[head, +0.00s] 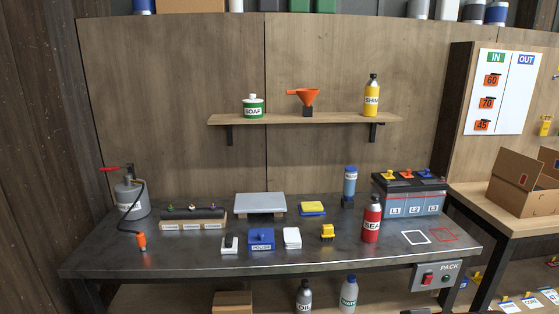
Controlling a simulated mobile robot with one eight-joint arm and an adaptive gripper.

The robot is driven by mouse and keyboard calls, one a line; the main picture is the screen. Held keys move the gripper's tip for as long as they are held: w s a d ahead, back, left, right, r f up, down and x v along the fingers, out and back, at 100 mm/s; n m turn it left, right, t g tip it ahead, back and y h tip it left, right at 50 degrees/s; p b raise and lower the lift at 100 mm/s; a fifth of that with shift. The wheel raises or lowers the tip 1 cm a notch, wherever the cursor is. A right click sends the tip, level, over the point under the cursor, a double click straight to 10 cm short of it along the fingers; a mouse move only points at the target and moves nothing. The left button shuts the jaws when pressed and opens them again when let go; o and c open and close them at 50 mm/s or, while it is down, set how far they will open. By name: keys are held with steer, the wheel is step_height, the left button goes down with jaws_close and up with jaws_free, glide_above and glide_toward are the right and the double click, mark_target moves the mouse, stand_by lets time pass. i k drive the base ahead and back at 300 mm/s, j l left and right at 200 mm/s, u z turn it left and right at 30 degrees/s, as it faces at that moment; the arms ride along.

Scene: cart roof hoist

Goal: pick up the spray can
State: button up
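A red can (372,219) with a white label and a dark top stands upright on the grey bench top, near its front right. Its label is partly readable as "SEA". A yellow can (371,96) with a dark top stands upright on the wall shelf, labelled roughly "SHIN". Either could be a spray can; the frame does not settle which. My gripper is not in view, and nothing is seen touching either can.
A battery box (410,196) stands close behind the red can. A blue cylinder (350,182) stands to its left, and a small yellow piece (327,232) lies nearer left. White and red outlines mark clear bench at right.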

mark_target(372, 215)
steer(key=i+l+z, duration=0.2)
steer(key=l, duration=0.35)
steer(key=i+l+z, duration=0.2)
steer(key=i+l, duration=0.25)
